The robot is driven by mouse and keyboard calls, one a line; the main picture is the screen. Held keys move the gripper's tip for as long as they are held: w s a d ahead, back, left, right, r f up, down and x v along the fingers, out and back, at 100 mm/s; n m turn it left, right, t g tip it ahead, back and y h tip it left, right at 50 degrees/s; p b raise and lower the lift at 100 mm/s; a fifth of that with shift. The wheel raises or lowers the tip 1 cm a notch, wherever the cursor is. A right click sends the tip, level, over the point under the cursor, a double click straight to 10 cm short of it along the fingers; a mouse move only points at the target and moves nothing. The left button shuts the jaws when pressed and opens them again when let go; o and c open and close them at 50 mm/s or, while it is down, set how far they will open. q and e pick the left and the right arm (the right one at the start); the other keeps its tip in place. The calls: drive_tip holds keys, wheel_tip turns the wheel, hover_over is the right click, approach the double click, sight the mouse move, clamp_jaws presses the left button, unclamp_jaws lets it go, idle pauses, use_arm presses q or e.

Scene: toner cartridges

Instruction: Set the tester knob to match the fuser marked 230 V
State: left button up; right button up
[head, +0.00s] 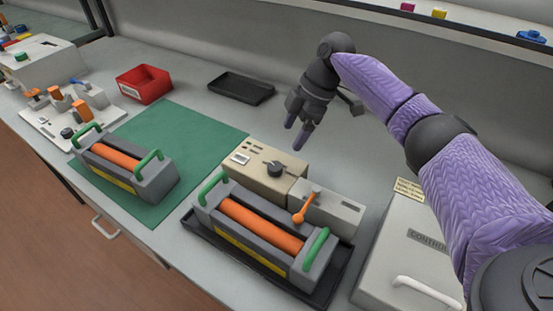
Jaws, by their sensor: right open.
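The tester is a beige box (250,173) with a black knob (277,169) on its top, standing behind the nearer fuser. A fuser (290,262) with an orange roller and green handles lies in a black tray in front of it. A second, similar fuser (155,183) lies on the green mat to the left. Both carry yellow labels too small to read, so I cannot tell which is marked 230 V. My right gripper (295,132) is open and empty, above and behind the tester, apart from the knob. My left gripper is not in view.
A grey unit with an orange lever (306,208) adjoins the tester on the right. A red bin (143,86) and an empty black tray (240,89) stand at the back. A pale box with a handle (405,250) is at the right. The green mat (195,125) has free room.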

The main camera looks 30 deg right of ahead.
sight(275, 166)
drive_tip(key=b+x, duration=0.1)
drive_tip(key=x, duration=0.3)
drive_tip(key=b+x, duration=0.1)
drive_tip(key=x, duration=0.3)
drive_tip(key=shift+s+a+f, duration=0.1)
drive_tip(key=shift+a+f, duration=0.05)
drive_tip(key=shift+a, duration=0.15)
drive_tip(key=shift+a+f, duration=0.2)
drive_tip(key=shift+f, duration=0.25)
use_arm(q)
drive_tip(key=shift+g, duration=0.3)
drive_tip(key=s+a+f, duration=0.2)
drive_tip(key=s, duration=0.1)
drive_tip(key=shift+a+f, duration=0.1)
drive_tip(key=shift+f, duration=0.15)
use_arm(e)
drive_tip(key=c, duration=0.6)
clamp_jaws()
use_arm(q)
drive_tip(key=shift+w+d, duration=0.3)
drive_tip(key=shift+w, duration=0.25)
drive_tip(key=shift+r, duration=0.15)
use_arm(e)
drive_tip(key=shift+r, duration=0.1)
